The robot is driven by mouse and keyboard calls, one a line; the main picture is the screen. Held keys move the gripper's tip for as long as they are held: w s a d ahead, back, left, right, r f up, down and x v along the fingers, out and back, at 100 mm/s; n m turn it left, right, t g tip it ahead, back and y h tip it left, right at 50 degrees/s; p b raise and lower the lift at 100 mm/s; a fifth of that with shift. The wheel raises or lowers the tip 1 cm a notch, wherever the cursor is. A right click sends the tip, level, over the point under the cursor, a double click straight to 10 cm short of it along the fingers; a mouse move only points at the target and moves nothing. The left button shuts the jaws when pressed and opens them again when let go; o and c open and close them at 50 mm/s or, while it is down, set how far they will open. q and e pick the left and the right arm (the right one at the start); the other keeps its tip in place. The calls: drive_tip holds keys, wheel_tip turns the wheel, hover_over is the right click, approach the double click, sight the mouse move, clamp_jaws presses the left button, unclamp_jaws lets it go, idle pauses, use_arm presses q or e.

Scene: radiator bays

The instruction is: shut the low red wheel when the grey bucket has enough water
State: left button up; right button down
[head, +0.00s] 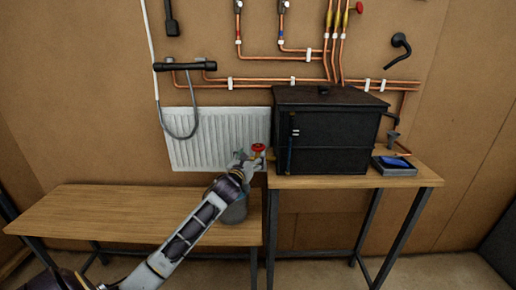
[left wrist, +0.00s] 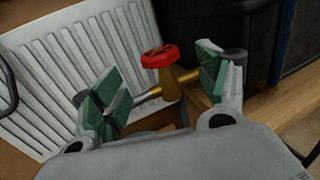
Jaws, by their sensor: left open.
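The low red wheel (head: 258,148) sits on a brass valve at the lower right corner of the white radiator. In the left wrist view the red wheel (left wrist: 160,57) stands on its brass body (left wrist: 165,85), between and beyond the fingertips. My left gripper (head: 247,160) is at the valve; in the left wrist view its green-padded fingers (left wrist: 155,90) are spread apart with nothing gripped. I cannot tell whether it touches the valve. The grey bucket (head: 235,211) stands on the low bench below, partly hidden by my left arm. Its water level is not visible. My right gripper is not in view.
The white radiator (head: 205,130) is behind my gripper. A black box-like tank (head: 345,140) stands on the higher wooden table (head: 340,182), close right of the valve. A tray with a blue cloth-like item (head: 377,166) lies there too. The low bench (head: 130,205) is clear at left.

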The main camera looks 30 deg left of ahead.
sight(258, 146)
use_arm(q)
drive_tip(key=shift+p+x, duration=0.4)
drive_tip(key=shift+x, duration=1.7)
drive_tip(key=shift+p+x, duration=0.35)
drive_tip(key=shift+x, duration=1.4)
drive_tip(key=shift+w, duration=0.3)
drive_tip(key=c, duration=1)
drive_tip(key=shift+c, duration=0.2)
drive_tip(key=shift+a+m+h, duration=0.1)
drive_tip(key=shift+m+h, duration=0.2)
drive_tip(key=shift+h, duration=0.1)
